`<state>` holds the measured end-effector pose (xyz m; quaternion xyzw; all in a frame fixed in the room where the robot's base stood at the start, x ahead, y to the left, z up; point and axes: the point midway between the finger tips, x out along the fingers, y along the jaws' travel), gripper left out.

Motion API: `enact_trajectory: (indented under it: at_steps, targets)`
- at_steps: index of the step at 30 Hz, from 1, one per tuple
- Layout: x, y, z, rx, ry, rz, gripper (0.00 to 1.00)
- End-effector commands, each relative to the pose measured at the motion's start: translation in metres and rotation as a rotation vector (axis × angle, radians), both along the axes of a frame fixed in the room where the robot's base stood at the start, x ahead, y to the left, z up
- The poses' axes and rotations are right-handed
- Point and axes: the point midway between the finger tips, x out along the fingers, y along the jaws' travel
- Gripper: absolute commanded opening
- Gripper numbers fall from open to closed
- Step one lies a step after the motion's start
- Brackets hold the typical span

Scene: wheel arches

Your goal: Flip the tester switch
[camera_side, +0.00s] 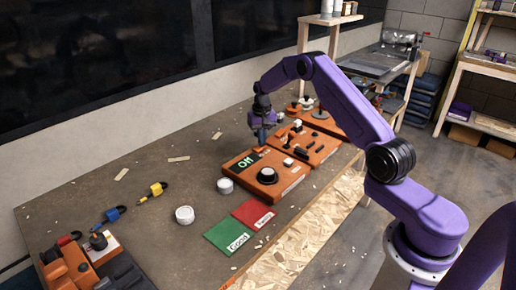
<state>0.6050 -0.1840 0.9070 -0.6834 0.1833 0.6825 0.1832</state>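An orange tester box (263,190) lies on the table, with a dark display (245,162) that seems to read "ON". A round knob with a black rim and pale top (267,174) sits on the box. A small pale part (288,162) is at its right side; I cannot tell which part is the switch. My gripper (261,141) points down at the far edge of the tester, close above or just behind the display. Its fingers are small and dark, so I cannot tell whether they are open or touching anything.
More orange panels with small parts (325,150) stand behind the tester. In front lie a green "Good" card (229,236), a red card (253,214) and white round pieces (185,215). Padlocks (157,189) lie at left. The table (150,235) is mostly clear between them.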

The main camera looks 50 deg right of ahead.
Motion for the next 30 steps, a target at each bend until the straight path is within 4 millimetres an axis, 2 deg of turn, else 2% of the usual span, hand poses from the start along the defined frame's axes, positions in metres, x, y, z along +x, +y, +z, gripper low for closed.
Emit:
enact_trajectory:
  at_steps: [11,30]
  targets:
    - [0.0,0.001,-0.002,0.001,0.002,0.001,0.0]
    - [0.0,0.001,0.042,0.0,0.0,0.001,0.0]
